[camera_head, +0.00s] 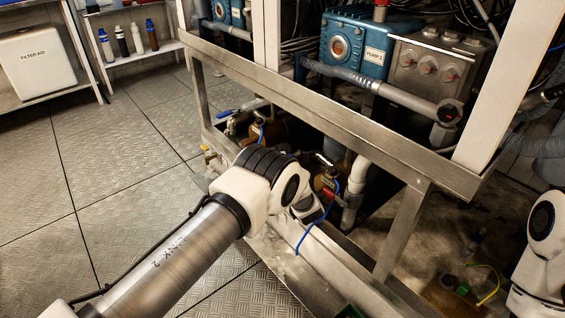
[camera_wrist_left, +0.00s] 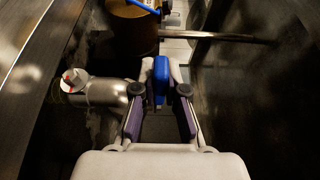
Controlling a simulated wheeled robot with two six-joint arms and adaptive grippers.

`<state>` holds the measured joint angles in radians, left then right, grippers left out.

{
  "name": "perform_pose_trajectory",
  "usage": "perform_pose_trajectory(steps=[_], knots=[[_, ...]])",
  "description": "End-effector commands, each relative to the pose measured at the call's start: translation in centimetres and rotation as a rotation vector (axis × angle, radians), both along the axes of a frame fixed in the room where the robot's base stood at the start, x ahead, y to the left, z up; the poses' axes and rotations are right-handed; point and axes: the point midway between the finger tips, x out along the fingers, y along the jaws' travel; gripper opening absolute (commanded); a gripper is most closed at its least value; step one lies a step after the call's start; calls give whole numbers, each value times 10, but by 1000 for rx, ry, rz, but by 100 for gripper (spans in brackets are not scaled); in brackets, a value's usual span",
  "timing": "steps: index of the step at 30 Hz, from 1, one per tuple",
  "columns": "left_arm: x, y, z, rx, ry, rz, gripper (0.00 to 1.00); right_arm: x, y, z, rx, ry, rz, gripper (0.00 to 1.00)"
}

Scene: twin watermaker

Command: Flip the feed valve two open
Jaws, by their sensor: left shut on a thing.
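In the left wrist view, a blue valve handle (camera_wrist_left: 161,76) stands between the two purple-padded fingers of my left gripper (camera_wrist_left: 160,92). The gripper is shut on it near the fingertips. The valve body behind the handle is hidden. In the head view, my left arm reaches under the steel frame, and the wrist covers the fingers and the held handle. Another blue lever handle (camera_head: 228,113) shows further left and farther back, under the frame. I cannot read which valve is which. My right gripper is out of view; only part of the right arm shows at the right edge.
A steel pipe elbow (camera_wrist_left: 104,92) is left of the fingers, with a brown cylinder (camera_wrist_left: 132,36) beyond. The frame rail (camera_head: 340,123) runs above the arm. A blue cable (camera_head: 318,222) hangs beside the wrist. The plate floor (camera_head: 100,200) at left is clear.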

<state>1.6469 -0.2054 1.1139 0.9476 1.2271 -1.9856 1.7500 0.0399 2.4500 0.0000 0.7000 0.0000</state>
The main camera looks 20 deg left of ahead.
Motion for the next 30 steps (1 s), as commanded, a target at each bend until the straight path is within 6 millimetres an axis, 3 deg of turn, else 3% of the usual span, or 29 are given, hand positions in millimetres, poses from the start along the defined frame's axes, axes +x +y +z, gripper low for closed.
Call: perform_pose_trajectory(steps=[10,12,13,23,30], knots=[[-1,0,-1,0,2,4,0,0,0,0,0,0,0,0],[-1,0,-1,0,2,4,29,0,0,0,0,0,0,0],[-1,0,-1,-1,2,4,38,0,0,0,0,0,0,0],[-2,-2,0,-1,1,3,38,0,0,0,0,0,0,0],[-33,-28,-1,1,4,0,38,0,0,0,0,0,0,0]])
